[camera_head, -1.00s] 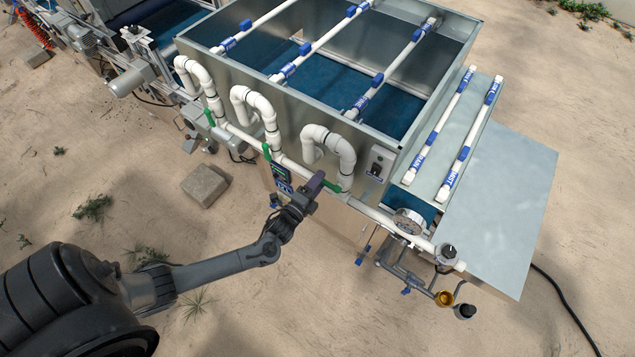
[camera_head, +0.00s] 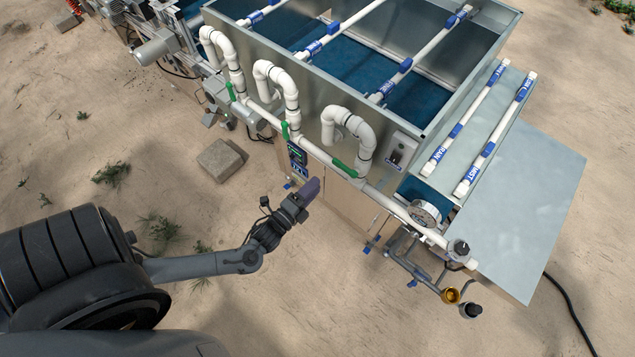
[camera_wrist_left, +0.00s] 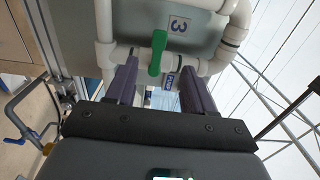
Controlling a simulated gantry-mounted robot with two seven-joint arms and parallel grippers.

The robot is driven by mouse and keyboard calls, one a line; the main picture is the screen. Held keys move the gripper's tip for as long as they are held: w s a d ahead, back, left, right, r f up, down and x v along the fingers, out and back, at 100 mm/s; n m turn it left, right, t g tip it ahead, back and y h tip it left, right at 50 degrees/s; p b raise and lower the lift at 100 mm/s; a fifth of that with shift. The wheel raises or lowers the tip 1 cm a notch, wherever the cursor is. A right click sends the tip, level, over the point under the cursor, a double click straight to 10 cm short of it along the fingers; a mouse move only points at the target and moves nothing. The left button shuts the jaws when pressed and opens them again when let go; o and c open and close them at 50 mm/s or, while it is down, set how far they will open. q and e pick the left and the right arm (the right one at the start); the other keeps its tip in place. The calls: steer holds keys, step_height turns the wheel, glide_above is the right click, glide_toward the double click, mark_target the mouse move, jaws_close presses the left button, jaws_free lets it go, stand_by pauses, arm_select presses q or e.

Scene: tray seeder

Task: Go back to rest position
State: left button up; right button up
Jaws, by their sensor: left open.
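My left gripper (camera_head: 310,190) is in front of the machine's front side, below the white pipe, in the head view. In the left wrist view its two purple-grey fingers (camera_wrist_left: 160,92) are apart, with nothing held between them. A green valve handle (camera_wrist_left: 157,53) on the white pipe shows beyond and between the fingers in that view. In the head view, green handles (camera_head: 345,168) sit along the pipe, apart from the gripper. My right gripper is in neither current view.
The seeder's metal basin (camera_head: 300,85) has white pipes in front and bars across its top. A pressure gauge (camera_head: 425,213) and brass fitting (camera_head: 451,295) stand at the right. A concrete block (camera_head: 220,160) sits on open sand.

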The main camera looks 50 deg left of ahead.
arm_select(q)
steer(key=shift+s, duration=0.1)
stand_by(0.4)
steer(key=s+d+r+n+g+h+p, duration=0.1)
steer(key=d+r+n+g+p, duration=0.25)
steer(key=r, duration=0.25)
steer(key=s+d+r+n+g+h+p, duration=0.1)
steer(key=d+r+n+g+p, duration=0.2)
steer(key=d+r+n, duration=0.3)
steer(key=s+d+r+n+g+h, duration=0.1)
steer(key=s+n+g, duration=0.4)
steer(key=s, duration=0.6)
steer(key=r+g, duration=0.1)
steer(key=g, duration=0.1)
steer(key=shift+d+g, duration=0.25)
steer(key=shift+g, duration=0.1)
